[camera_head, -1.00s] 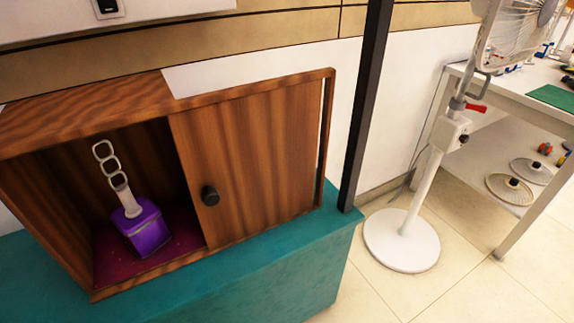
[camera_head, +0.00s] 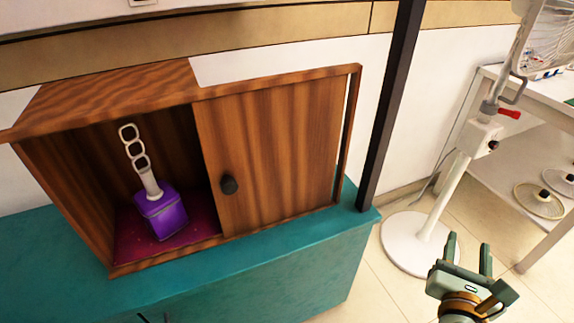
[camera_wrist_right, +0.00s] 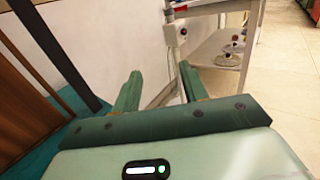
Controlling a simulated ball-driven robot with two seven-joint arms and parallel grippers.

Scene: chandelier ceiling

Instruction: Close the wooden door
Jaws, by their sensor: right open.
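The wooden door (camera_head: 283,150) is a striped brown panel with a round dark knob (camera_head: 229,184) near its left edge. It covers the right part of a wooden cabinet (camera_head: 110,92), and the left part stands open. My right gripper (camera_head: 468,242) is open and empty, right of the cabinet and apart from it, in front of the fan's base. Its two green fingers also show spread in the right wrist view (camera_wrist_right: 158,78), with nothing between them. My left gripper is not visible; a small dark sliver at the bottom edge is too little to identify.
Inside the open part stands a purple box-shaped object (camera_head: 162,215) with a pale chain-like top. The cabinet rests on a teal counter (camera_head: 290,265). A dark post (camera_head: 388,110) rises at the cabinet's right. A white stand fan (camera_head: 445,195) and a white table (camera_head: 540,112) are farther right.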

